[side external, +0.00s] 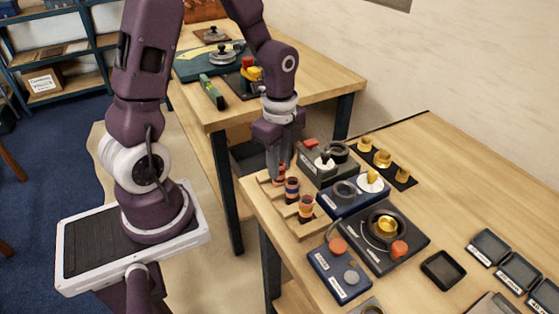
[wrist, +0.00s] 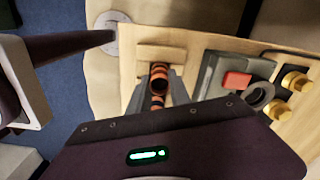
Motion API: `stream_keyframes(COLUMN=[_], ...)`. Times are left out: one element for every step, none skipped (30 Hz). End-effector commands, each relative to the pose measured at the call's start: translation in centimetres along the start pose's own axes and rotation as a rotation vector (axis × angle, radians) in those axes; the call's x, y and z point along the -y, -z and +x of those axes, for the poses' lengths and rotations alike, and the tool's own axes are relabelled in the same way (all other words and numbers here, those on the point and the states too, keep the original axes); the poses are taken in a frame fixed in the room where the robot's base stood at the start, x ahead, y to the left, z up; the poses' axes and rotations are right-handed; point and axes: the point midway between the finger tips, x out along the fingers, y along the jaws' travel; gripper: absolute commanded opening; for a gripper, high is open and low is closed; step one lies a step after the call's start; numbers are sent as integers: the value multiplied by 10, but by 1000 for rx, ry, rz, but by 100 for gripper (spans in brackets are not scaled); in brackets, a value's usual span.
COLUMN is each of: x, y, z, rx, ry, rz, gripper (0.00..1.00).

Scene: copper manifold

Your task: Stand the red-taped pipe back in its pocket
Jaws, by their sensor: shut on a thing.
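My gripper (side external: 279,176) points down over the left end of a pale wooden rack (side external: 318,231). Its fingers are shut on a copper pipe with red-orange and dark bands, which also shows between the fingers in the wrist view (wrist: 159,80). In the side view the fingers hide most of this pipe. I cannot tell whether its lower end is inside a pocket.
A grey box with a red block (side external: 310,144) and a blue box (side external: 346,194) stand just right of the rack. A black strip with brass fittings (side external: 382,158) lies behind. A dark unit with a brass cup (side external: 385,225) is nearer. The table's left edge is close to the rack.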

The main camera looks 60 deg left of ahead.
Motion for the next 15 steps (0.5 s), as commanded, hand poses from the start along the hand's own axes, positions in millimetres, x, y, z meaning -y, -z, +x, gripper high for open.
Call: stream_keyframes(x=[0,0,0,0,0,0,0,0,0,0,0,0,0,0,0], y=[0,0,0,0,0,0,0,0,0,0,0,0,0,0,0], z=[1,2,2,3,4,4,5,6,6,6,6,6,6,6,6], rx=[0,0,0,0,0,0,0,0,0,0,0,0,0,0,0], ry=[0,0,0,0,0,0,0,0,0,0,0,0,0,0,0], rz=[0,0,0,0,0,1,1,1,1,1,1,1,1,1,1], gripper=[0,0,0,0,0,0,0,0,26,32,38,46,49,49,49])
